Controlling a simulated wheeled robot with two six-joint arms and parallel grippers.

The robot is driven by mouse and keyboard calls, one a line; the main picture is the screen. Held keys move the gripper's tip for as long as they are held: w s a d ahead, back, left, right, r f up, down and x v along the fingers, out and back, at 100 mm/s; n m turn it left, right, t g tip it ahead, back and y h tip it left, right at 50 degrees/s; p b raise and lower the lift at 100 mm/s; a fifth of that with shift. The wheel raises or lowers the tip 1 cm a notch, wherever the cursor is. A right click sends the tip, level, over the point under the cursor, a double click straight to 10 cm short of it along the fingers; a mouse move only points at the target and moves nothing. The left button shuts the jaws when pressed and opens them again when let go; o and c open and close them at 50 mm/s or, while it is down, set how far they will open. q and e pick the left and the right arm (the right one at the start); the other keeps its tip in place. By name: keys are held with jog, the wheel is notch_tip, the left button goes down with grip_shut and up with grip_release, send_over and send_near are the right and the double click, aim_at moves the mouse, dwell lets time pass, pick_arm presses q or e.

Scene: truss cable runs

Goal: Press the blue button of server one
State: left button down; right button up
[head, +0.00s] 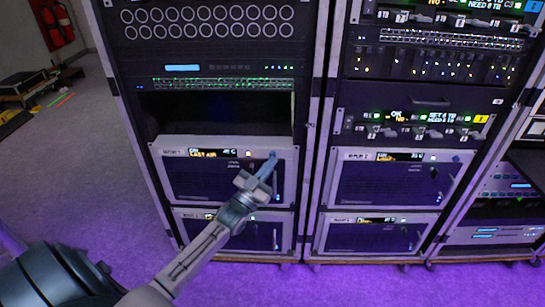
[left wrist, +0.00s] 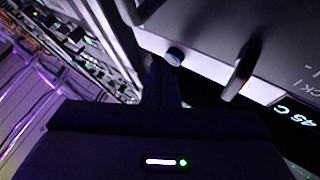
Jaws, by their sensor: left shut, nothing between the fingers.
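Server one (head: 190,180) is the upper of two stacked units low in the left rack, with a small lit display along its top edge. Its round blue button (head: 273,154) is near the upper right of the front. The button also shows in the left wrist view (left wrist: 174,56). My left gripper (head: 267,167) is shut and empty, its fingertips just below the button. In the left wrist view the dark fingers end close beside the button, and I cannot tell whether they touch it. My right gripper is not in view.
A similar server (head: 385,180) with its own blue button (head: 456,158) sits in the right rack. Another server (head: 220,234) is directly below server one, partly behind my arm. A dark handle (left wrist: 240,75) juts from the panel near the button. Open floor (head: 80,170) lies left.

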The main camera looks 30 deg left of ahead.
pick_arm(q)
jog(key=shift+w+a, duration=0.2)
jog(key=shift+w, duration=0.1)
dwell(0.6)
dwell(0.3)
jog(key=shift+s+d+p, duration=0.45)
jog(key=shift+s, duration=0.25)
jog(key=s+d+p, duration=0.1)
jog(key=s+p, duration=0.1)
jog(key=s, duration=0.1)
jog(key=s+d+p, duration=0.1)
jog(key=shift+s+d, duration=0.15)
jog(key=shift+d, duration=0.15)
